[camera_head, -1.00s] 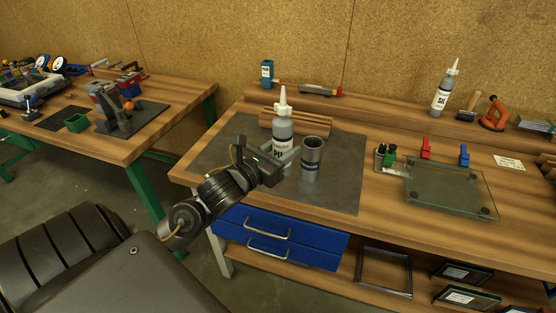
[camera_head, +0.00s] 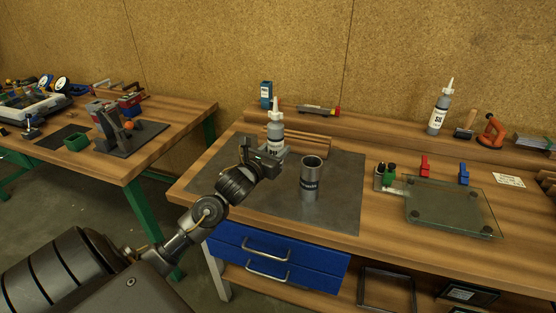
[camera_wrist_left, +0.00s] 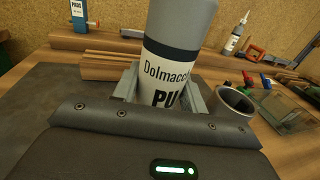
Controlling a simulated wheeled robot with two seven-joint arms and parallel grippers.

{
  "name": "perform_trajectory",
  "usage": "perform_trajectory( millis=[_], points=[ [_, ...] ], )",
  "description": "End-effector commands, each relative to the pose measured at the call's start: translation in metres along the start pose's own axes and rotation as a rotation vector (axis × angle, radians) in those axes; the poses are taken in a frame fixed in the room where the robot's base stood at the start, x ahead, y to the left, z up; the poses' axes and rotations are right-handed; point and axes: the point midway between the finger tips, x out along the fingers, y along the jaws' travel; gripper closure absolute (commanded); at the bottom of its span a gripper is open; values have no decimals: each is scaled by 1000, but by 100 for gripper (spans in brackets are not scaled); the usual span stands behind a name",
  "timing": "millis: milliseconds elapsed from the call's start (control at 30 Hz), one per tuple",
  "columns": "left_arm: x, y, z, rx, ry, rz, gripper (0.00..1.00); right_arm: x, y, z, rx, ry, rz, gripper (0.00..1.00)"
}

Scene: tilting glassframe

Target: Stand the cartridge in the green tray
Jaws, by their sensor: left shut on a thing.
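The cartridge (camera_head: 275,130) is a grey bottle with a white label and a pale pointed nozzle, held upright over the dark mat. My left gripper (camera_head: 272,158) is shut on it low on its body. In the left wrist view the cartridge (camera_wrist_left: 172,60) stands between the two fingers, its label partly showing "PU". The green tray (camera_head: 76,141) is a small open box on the left table, well away from the gripper. My right gripper is not in view.
A grey metal cup (camera_head: 310,178) stands on the mat (camera_head: 338,205) just right of the gripper. Wooden strips (camera_head: 305,141) lie behind. A second bottle (camera_head: 440,112) stands at the back right. A floor gap separates the two tables.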

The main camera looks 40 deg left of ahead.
Motion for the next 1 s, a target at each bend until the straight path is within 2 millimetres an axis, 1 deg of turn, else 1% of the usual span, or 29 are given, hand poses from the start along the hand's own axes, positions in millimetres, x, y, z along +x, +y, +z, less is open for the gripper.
perform_trajectory(
  millis=[33,100,233,433,500,600,700,800,1000],
  points=[
    [7,3,-6,-3,-1,3,90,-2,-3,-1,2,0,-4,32],
    [14,6,-16,-2,-1,2,90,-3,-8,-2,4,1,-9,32],
    [22,8,-26,-1,-4,1,90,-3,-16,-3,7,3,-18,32],
    [25,9,-30,0,-4,1,90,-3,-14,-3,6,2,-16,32],
    [30,10,-36,-1,-3,1,90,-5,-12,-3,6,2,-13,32],
    [28,10,-50,-3,-1,1,90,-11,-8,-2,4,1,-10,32],
    [28,10,-61,-2,-3,1,90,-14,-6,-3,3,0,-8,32],
    [28,10,-65,1,-5,0,90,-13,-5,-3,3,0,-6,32],
    [28,10,-65,1,-5,0,90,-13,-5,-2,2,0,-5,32]
  ],
)
